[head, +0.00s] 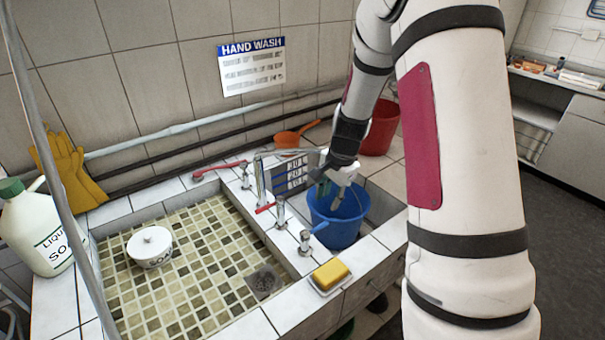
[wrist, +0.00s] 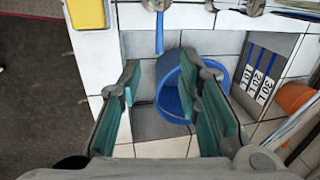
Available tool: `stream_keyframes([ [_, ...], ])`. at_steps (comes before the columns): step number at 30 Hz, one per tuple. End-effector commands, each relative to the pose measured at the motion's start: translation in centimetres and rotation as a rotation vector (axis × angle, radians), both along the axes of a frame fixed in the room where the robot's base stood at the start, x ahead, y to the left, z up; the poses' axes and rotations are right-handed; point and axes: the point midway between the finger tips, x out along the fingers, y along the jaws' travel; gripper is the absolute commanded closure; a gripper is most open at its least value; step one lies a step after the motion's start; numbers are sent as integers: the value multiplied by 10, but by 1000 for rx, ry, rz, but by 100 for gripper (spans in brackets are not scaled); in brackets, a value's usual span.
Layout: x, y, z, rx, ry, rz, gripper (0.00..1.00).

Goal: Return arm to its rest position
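My arm reaches over the sink edge from the right in the head view. My gripper (head: 335,182) is over the blue bucket (head: 338,222), which stands in the small basin on the right. The bucket (wrist: 168,88) shows behind and between the fingers in that view. Part of the bucket's rim is hidden by the gripper in the head view.
A tap with red and blue handles (head: 281,212) and a marked level board (head: 290,178) stand close to my gripper. A yellow sponge (head: 330,273) lies on the front edge. A red bucket (head: 380,128) stands behind.

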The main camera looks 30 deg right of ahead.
Motion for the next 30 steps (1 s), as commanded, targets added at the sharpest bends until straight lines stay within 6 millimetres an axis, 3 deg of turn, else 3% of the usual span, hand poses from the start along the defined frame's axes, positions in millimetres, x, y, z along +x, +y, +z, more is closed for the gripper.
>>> stream_keyframes([
  [7,0,4,8,-3,-8,19,68],
  [11,-6,20,42,-20,-39,115,68],
  [14,-16,39,79,-44,-72,230,68],
  [21,-62,83,159,-125,-145,526,68],
  [30,-140,124,225,-263,-222,878,68],
])
